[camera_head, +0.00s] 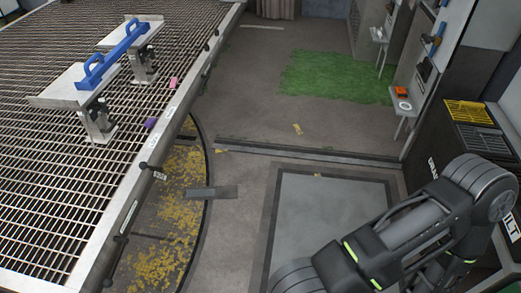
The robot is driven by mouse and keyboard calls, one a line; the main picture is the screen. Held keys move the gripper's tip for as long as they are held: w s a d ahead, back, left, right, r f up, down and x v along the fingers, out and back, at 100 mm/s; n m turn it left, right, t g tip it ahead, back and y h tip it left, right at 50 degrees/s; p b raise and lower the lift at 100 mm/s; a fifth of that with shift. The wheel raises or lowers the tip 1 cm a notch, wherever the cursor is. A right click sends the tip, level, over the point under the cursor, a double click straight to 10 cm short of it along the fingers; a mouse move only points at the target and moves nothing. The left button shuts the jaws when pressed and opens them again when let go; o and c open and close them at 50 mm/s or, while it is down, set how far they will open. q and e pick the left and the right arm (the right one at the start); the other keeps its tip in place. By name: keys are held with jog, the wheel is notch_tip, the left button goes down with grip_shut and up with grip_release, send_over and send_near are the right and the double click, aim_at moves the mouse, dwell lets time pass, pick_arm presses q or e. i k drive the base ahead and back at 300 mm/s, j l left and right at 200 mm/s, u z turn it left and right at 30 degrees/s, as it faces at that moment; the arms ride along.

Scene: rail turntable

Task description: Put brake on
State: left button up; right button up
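A large metal grating deck (40,205) with a pale metal edge fills the left side. I cannot tell for sure which part is the brake. A short bar with a dark knob (144,166) and a small label sticks out at the deck's edge. A dark rod (122,237) runs along the edge below it. A blue handled bar (112,55) spans two grey metal stands (70,90) on the deck. Neither of my grippers is in view; one of my arms shows at the lower right.
A purple piece (150,123) and a pink piece (174,82) lie near the deck's edge. A curved pit with yellow debris (165,235) is beside it. A grey floor plate (325,225) and green mat (335,75) lie right. A dark cabinet (440,130) stands far right.

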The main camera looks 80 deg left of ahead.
aim_at(142, 165)
jog(key=u, duration=3.85)
jog(key=i+l, duration=0.8)
jog(key=i, duration=0.25)
jog(key=i+l+z, duration=0.1)
jog(key=i+l, duration=0.65)
jog(key=i, duration=0.3)
